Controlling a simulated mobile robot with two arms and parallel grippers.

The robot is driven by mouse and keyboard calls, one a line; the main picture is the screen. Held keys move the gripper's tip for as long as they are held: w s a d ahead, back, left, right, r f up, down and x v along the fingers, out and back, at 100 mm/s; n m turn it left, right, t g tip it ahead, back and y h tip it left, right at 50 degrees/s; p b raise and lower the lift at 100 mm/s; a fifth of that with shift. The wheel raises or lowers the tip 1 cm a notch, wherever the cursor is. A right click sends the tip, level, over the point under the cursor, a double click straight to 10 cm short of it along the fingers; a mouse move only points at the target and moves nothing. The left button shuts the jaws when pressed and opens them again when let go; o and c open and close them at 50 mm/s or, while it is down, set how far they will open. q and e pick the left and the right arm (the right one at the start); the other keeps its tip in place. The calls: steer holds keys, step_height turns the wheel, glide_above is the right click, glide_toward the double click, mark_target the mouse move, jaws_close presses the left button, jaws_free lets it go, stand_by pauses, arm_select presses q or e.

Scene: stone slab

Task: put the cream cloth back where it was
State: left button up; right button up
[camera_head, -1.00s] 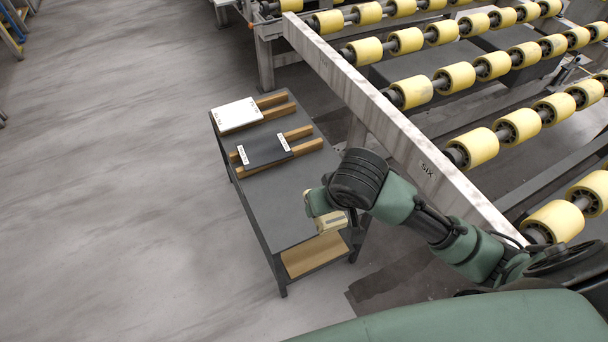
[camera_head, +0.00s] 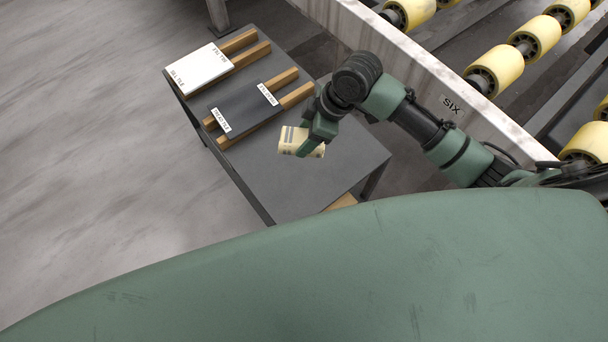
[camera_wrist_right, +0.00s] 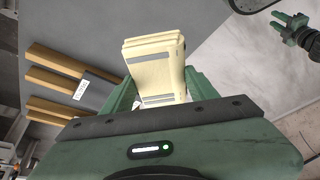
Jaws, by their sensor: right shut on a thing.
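The cream cloth (camera_head: 301,142) is a folded bundle with grey stripes. My right gripper (camera_head: 314,136) is shut on it and holds it over the bare near part of the dark grey table (camera_head: 300,185). In the right wrist view the cloth (camera_wrist_right: 156,68) sits between the green fingers of the gripper (camera_wrist_right: 160,92). Whether it touches the table top is hard to tell. My left gripper is not visible in the head view; a green gripper shows at the upper right of the right wrist view (camera_wrist_right: 290,28), apart from the cloth.
A white labelled slab (camera_head: 200,68) and a dark labelled slab (camera_head: 243,108) lie on wooden bars (camera_head: 297,95) at the table's far end. A conveyor with yellow rollers (camera_head: 497,68) and a pale beam marked SIX (camera_head: 430,72) run along the right. Open floor lies left.

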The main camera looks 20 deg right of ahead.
step_height(320, 180, down, 15)
steer(key=shift+r+b, duration=0.2)
steer(key=shift+b, duration=0.3)
steer(key=shift+f, duration=1.95)
steer(key=shift+f+b, duration=0.1)
steer(key=shift+b, duration=0.2)
steer(key=o, duration=1.3)
steer(key=shift+r, duration=0.2)
steer(key=p+v, duration=0.1)
steer(key=v, duration=1)
steer(key=shift+d+r, duration=0.1)
steer(key=shift+r, duration=0.3)
